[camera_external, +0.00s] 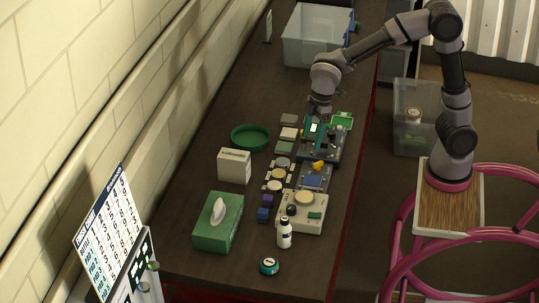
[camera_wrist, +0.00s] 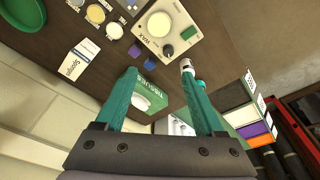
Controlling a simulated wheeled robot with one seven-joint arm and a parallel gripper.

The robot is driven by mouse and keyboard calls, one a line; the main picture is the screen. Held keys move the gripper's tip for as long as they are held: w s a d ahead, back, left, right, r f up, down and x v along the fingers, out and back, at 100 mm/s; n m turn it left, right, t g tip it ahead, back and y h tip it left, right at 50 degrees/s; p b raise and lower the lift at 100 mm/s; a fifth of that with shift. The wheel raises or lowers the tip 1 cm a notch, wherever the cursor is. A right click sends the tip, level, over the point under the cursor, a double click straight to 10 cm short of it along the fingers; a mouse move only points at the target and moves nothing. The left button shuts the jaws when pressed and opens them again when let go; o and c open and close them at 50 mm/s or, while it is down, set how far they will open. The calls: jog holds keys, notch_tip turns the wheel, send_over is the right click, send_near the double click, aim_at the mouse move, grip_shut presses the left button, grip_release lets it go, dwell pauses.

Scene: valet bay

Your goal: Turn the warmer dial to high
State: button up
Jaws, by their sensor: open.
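The cream warmer (camera_external: 310,222) stands near the front of the bench, with a round pale plate on top. In the wrist view the warmer (camera_wrist: 150,36) is at the top, with a dark round dial (camera_wrist: 168,50) and a green patch beside it. The dial also shows as a small dark knob in the external view (camera_external: 291,210). Its setting is too small to read. My gripper (camera_external: 314,128) has teal fingers and is over the bench, farther back than the warmer.
A white bottle (camera_external: 284,235) stands just in front of the warmer. A green tissue box (camera_external: 210,235), white carton (camera_external: 233,168) and green dish (camera_external: 250,139) lie left. Blue and purple blocks (camera_external: 264,208) sit beside the warmer. A clear bin (camera_external: 310,48) is at the back.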

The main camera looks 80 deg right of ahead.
aim_at(291, 207)
jog(key=w+a+f+n, duration=0.1)
jog(key=a+f, duration=0.1)
jog(key=f, duration=0.5)
jog(key=w+a+f+n+g+h, duration=0.1)
jog(key=w+a+f+n, duration=0.1)
jog(key=f, duration=0.6)
jog(key=w+a+f+n, duration=0.1)
jog(key=a+f+n, duration=0.1)
jog(key=f, duration=0.6)
jog(key=shift+w+a+g, duration=0.2)
jog(key=shift+a+g, duration=0.2)
jog(key=shift+a, duration=0.3)
grip_shut()
